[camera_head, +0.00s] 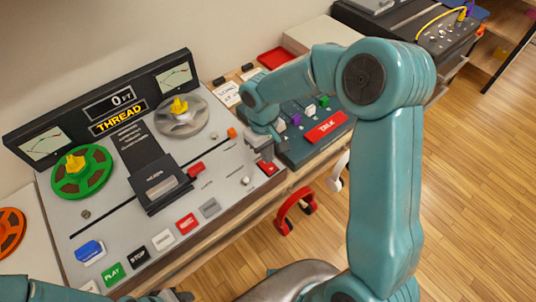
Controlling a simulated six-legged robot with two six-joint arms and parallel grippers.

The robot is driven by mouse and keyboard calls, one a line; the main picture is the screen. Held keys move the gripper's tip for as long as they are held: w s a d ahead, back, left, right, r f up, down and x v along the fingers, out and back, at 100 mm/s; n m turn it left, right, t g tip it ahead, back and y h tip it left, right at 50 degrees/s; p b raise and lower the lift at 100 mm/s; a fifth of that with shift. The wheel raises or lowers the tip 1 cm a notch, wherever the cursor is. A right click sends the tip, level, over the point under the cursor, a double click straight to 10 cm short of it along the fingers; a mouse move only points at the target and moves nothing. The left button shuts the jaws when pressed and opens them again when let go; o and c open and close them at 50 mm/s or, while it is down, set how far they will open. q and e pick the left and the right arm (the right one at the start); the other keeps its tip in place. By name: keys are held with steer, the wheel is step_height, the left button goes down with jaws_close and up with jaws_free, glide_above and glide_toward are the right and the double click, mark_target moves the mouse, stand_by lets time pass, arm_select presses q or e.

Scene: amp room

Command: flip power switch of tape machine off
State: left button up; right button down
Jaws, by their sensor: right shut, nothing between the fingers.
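The tape machine (215,175) lies on the bench at the left, with a green reel (82,172), a grey reel (182,115) and a dark upright meter panel. A small red switch (268,169) sits at the machine's right end, just under my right gripper (262,152). Its label is too small to read, and the gripper partly hides it. I cannot tell whether the fingers touch it. The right gripper is shut and empty, pointing down. Part of my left gripper (178,296) shows at the bottom edge; its fingers are not clear.
A blue switch (90,251) and a row of buttons, including green PLAY (113,273), line the machine's front. A console with a red TALK button (326,127) stands to the right. Red headphones (297,210) hang at the bench front. Wooden floor is clear at right.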

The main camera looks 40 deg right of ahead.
step_height(320, 180, up, 12)
steer(key=b, duration=0.6)
glide_toward(268, 166)
steer(key=f, duration=0.2)
steer(key=s+f, duration=0.1)
steer(key=f, duration=0.2)
steer(key=shift+s+d+f, duration=0.15)
steer(key=shift+s+f, duration=0.2)
steer(key=shift+s, duration=0.05)
steer(key=shift+f, duration=0.5)
arm_select(q)
step_height(268, 166, down, 4)
steer(key=shift+s+r, duration=0.1)
steer(key=shift+s, duration=0.05)
